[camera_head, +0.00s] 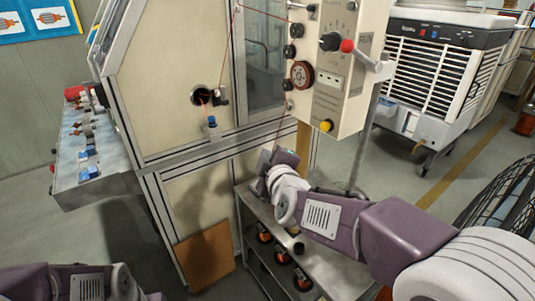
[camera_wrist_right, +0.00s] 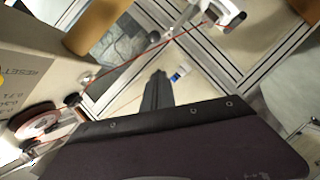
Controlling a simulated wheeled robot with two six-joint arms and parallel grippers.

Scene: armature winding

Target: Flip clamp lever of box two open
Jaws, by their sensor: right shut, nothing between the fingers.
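No part marked as box two is readable, and I cannot tell which piece is its clamp lever. A cream control box (camera_head: 345,75) with black knobs and a red-ball lever (camera_head: 347,46) hangs at the upper middle; part of a cream box (camera_wrist_right: 25,75) shows at the left in the right wrist view. A small blue-tipped fitting (camera_head: 211,122) sits on the machine panel below a round hole; a blue-and-white piece (camera_wrist_right: 180,73) lies beyond my fingers in the wrist view. My right gripper (camera_wrist_right: 158,76) is shut and empty. My left gripper is out of view.
A thin red wire (camera_head: 235,55) runs down the panel and past a brown-red reel (camera_head: 301,74). A metal cart (camera_head: 256,205) with several dark round parts stands below my right arm. An air cooler (camera_head: 430,75) and a fan cage (camera_head: 505,195) stand at the right.

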